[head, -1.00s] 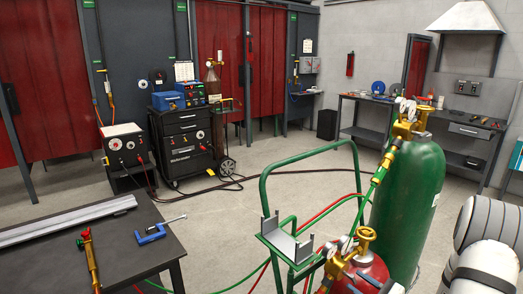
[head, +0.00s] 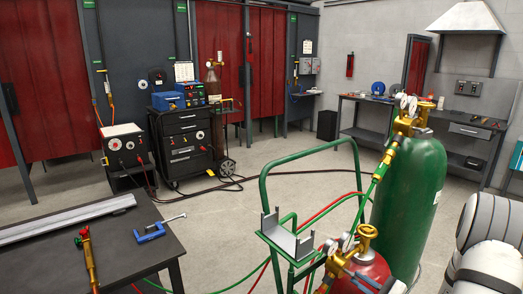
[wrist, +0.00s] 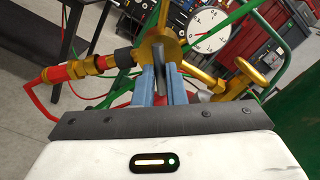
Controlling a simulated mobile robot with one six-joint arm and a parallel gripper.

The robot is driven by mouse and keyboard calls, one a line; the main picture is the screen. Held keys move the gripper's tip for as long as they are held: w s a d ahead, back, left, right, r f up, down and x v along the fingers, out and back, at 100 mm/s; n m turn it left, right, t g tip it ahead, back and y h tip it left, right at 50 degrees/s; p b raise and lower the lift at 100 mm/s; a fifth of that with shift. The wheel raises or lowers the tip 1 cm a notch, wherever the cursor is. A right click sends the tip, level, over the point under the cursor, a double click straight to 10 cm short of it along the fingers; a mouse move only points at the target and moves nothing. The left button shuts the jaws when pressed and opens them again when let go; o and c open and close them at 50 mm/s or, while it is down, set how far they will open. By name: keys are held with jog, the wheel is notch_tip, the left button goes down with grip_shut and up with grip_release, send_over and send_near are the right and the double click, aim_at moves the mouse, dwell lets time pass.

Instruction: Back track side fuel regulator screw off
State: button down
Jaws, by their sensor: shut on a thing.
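The red fuel cylinder (head: 375,268) stands on the green cart, low in the head view. Its brass regulator (head: 338,262) with gauges is on its left side. In the wrist view the brass regulator body (wrist: 158,42) is just beyond my gripper (wrist: 166,78). The blue fingers are shut on the dark bar of the regulator screw (wrist: 158,53). A white gauge (wrist: 207,30) is to the right, and a red hose fitting (wrist: 65,72) is to the left. The fingers hide part of the screw.
A green cylinder (head: 412,195) with its own brass regulator stands behind the red one. The green cart handle (head: 264,185) rises to the left. Red and green hoses run across the floor. A dark table (head: 110,250) with a torch and blue clamp is at left.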

jog(key=shift+n+b, duration=1.1)
jog(key=shift+n, duration=0.1)
jog(key=n+b, duration=0.3)
jog(key=b, duration=0.3)
jog(key=shift+n, duration=0.3)
